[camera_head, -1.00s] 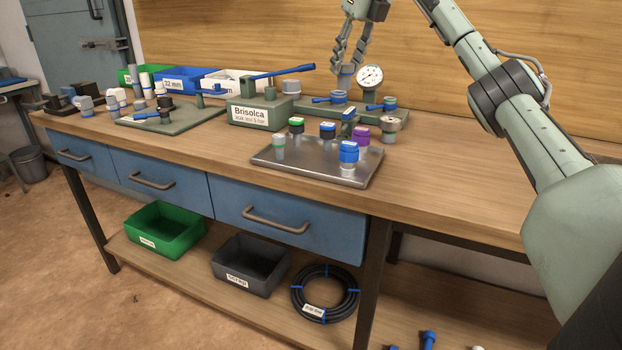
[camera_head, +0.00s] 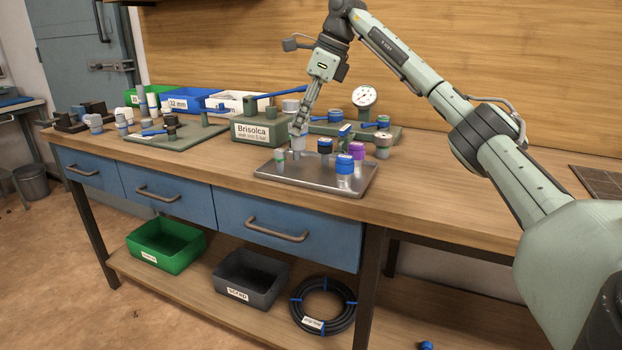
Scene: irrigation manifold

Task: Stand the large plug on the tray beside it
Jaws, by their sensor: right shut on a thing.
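My right gripper (camera_head: 299,128) is shut on a light grey plug (camera_head: 298,144), most likely the large plug. It holds the plug roughly upright at the back left of the metal tray (camera_head: 325,184); I cannot tell if the plug touches the tray. On the tray stand a small grey plug with a green top (camera_head: 279,160), a dark piece with a blue ring (camera_head: 325,147), a purple-topped piece (camera_head: 357,152) and a blue-capped piece (camera_head: 345,167). My left gripper is not in view.
Behind the tray are the green Brisolca box (camera_head: 255,131) with a blue lever and a manifold with a pressure gauge (camera_head: 364,97). A grey fitting (camera_head: 383,143) stands by the tray's back right. The front right bench top (camera_head: 450,190) is clear.

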